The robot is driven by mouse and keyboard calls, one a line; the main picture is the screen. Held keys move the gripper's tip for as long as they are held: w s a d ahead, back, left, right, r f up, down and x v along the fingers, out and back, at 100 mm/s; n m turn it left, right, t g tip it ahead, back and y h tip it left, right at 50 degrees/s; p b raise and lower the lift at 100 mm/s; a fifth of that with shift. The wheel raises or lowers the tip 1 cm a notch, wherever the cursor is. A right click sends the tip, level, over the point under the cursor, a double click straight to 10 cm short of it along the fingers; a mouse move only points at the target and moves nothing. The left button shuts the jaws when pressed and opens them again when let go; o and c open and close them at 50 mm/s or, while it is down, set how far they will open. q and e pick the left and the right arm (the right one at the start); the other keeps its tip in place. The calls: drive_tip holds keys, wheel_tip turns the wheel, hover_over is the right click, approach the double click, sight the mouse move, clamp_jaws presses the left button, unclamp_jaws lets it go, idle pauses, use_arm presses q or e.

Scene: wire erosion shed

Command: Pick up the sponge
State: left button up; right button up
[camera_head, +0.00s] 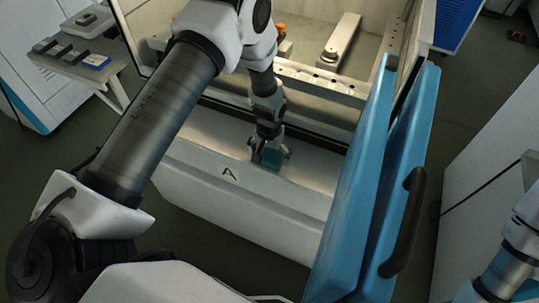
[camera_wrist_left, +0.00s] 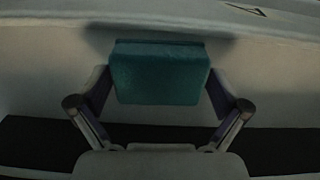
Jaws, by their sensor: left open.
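The sponge is a teal block (camera_head: 272,158) on the pale front ledge of the machine, a little right of the label A (camera_head: 230,173). It also shows in the left wrist view (camera_wrist_left: 160,72), filling the space between my fingers. My left gripper (camera_head: 270,152) is open over the sponge, one finger on each side, and partly covers it in the head view. In the wrist view, the left gripper's fingertips (camera_wrist_left: 160,88) stand beside the sponge's two ends. Whether they touch it is hard to tell. My right gripper is not in view.
The machine's ledge (camera_head: 200,195) runs along the front of the open work tank. A blue door (camera_head: 365,180) with a black handle stands open at the right. A side table (camera_head: 75,62) with small blocks is at the upper left. Metal fixtures (camera_head: 338,45) sit inside the tank.

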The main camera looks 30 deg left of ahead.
sight(270, 154)
use_arm(q)
drive_tip(key=shift+s+r, duration=0.1)
drive_tip(key=shift+r, duration=0.05)
drive_tip(key=c, duration=0.6)
drive_tip(key=shift+c, duration=0.2)
drive_tip(key=shift+r, duration=0.5)
wheel_tip(270, 154, up, 2)
drive_tip(key=shift+r+b, duration=0.1)
drive_tip(key=shift+b, duration=0.5)
drive_tip(key=s, duration=0.1)
drive_tip(key=s+a, duration=0.1)
drive_tip(key=s, duration=0.1)
drive_tip(key=s+a+b, duration=0.1)
drive_tip(key=shift+s+r, duration=0.25)
drive_tip(key=s+a+r+b, duration=0.1)
drive_tip(key=s+a+b, duration=0.3)
drive_tip(key=s+b, duration=0.4)
drive_tip(key=shift+s+a+r+b, duration=0.2)
drive_tip(key=shift+s+b, duration=0.1)
drive_tip(key=shift+s, duration=0.7)
